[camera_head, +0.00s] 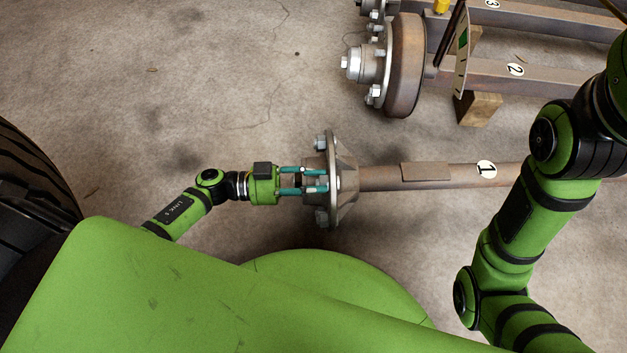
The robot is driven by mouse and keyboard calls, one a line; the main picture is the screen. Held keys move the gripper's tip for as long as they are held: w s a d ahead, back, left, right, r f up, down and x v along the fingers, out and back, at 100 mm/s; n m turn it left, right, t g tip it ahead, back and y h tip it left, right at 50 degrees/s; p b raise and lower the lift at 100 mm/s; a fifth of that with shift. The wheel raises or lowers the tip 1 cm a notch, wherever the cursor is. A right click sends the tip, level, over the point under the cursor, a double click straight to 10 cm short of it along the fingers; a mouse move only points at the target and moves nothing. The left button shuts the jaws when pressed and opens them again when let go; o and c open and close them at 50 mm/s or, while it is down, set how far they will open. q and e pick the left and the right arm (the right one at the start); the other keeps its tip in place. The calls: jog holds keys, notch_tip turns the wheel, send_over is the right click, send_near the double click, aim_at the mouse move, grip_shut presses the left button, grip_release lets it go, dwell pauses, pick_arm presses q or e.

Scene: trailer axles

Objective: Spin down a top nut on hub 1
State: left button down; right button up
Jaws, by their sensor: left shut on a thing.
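Hub 1 (346,180) is a grey flange with studs and nuts around its rim, on the end of the brown axle (440,176) labelled 1. Nuts show at its top (321,142) and bottom (321,217). My left gripper (322,180) comes in from the left, its teal fingers at the hub's outer face. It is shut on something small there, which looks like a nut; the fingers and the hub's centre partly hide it. My right arm (520,210) shows at the right, but its gripper is out of view.
Axle 2 (560,80) with a rusty drum hub (405,65) lies behind, resting on a wooden block (478,108). Axle 3 (540,15) is beyond it. A black tyre (30,170) stands at the left edge. The concrete floor between the tyre and hubs is clear.

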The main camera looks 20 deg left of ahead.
pick_arm(q)
jog(key=shift+d+r+m, duration=0.1)
jog(key=shift+r+m, duration=0.15)
jog(key=shift+m, duration=0.35)
jog(key=c, duration=0.8)
grip_release()
jog(key=shift+f, duration=0.1)
